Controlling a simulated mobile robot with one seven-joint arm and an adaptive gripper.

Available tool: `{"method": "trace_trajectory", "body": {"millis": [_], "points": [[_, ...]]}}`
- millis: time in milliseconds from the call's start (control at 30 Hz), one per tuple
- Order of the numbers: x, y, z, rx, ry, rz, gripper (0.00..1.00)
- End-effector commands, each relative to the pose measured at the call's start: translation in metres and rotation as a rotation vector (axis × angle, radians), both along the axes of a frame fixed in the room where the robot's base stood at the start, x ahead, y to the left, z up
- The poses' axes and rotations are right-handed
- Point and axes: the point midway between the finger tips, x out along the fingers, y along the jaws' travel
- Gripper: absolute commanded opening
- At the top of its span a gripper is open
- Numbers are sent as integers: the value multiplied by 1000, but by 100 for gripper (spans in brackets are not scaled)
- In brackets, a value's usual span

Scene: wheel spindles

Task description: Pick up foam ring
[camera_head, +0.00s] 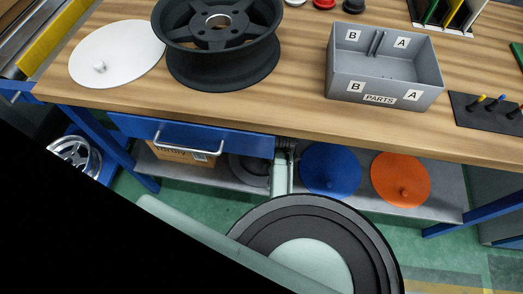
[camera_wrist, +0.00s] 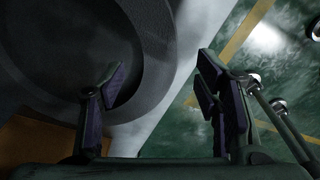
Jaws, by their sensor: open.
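A dark grey ring, which looks like the foam ring (camera_head: 236,172), lies on the lower shelf under the blue drawer. In the head view the drawer and my arm hide part of it. In the wrist view the ring (camera_wrist: 155,50) fills the upper left, close to my gripper (camera_wrist: 160,92). The two fingers are spread apart with nothing held between them. The left finger overlaps the ring in the picture, and the right finger is over the green floor beyond the shelf edge. I cannot tell whether the left finger touches the ring.
A cardboard box (camera_head: 180,153) is left of the ring on the lower shelf. A blue disc (camera_head: 330,171) and an orange disc (camera_head: 401,180) are to the right. The blue drawer (camera_head: 225,142) hangs above. A wheel rim (camera_head: 220,70) and parts bin (camera_head: 337,75) stand on the tabletop.

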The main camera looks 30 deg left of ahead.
Motion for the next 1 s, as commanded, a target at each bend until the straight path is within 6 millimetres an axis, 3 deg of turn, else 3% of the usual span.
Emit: {"method": "trace_trajectory", "body": {"millis": [200,500,1000], "points": [[-5,3,-31,-1,3,1,57],[-5,3,-38,0,0,1,57],[-5,3,-37,0,0,1,25]]}}
